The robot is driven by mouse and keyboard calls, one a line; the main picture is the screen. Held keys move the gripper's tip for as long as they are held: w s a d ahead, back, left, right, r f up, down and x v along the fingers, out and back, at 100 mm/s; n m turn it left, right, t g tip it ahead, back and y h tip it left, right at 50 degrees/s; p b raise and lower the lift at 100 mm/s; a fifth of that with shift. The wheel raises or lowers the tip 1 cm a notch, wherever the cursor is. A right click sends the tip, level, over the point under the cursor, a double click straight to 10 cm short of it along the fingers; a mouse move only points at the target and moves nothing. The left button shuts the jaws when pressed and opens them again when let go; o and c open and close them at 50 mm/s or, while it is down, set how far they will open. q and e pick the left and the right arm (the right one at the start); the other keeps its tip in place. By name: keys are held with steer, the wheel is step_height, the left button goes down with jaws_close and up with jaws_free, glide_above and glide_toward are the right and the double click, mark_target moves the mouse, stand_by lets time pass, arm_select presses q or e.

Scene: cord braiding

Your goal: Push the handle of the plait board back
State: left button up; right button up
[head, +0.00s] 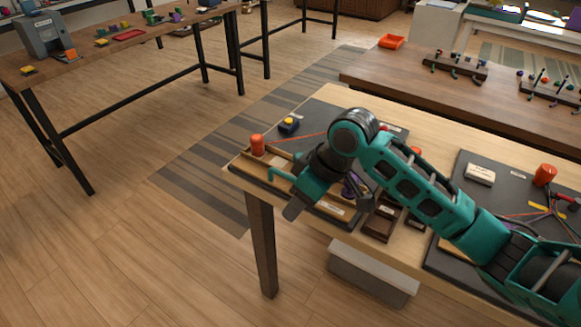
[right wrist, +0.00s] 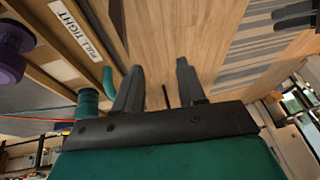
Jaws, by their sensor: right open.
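The plait board (head: 337,209) is a wood-edged tray at the near left end of the table. Its teal bent handle (head: 279,174) sticks out at the front edge; in the right wrist view the handle (right wrist: 108,80) shows just left of my fingers. A "PULL TIGHT" label is on the wooden edge. My right gripper (head: 292,209) is open and empty, low in front of the board's edge, close beside the handle; contact cannot be told. In the right wrist view my right gripper (right wrist: 158,75) has its two fingers apart.
A purple spool (head: 353,184) sits partly behind my arm. A second dark board (head: 470,210) lies right. Open floor lies in front of the table.

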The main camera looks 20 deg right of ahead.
glide_toward(286, 174)
steer(key=shift+m, duration=0.3)
steer(key=b+x, duration=0.1)
steer(key=x, duration=0.7)
steer(key=shift+d, duration=0.1)
jaws_close()
steer(key=shift+r, duration=0.1)
stand_by(0.4)
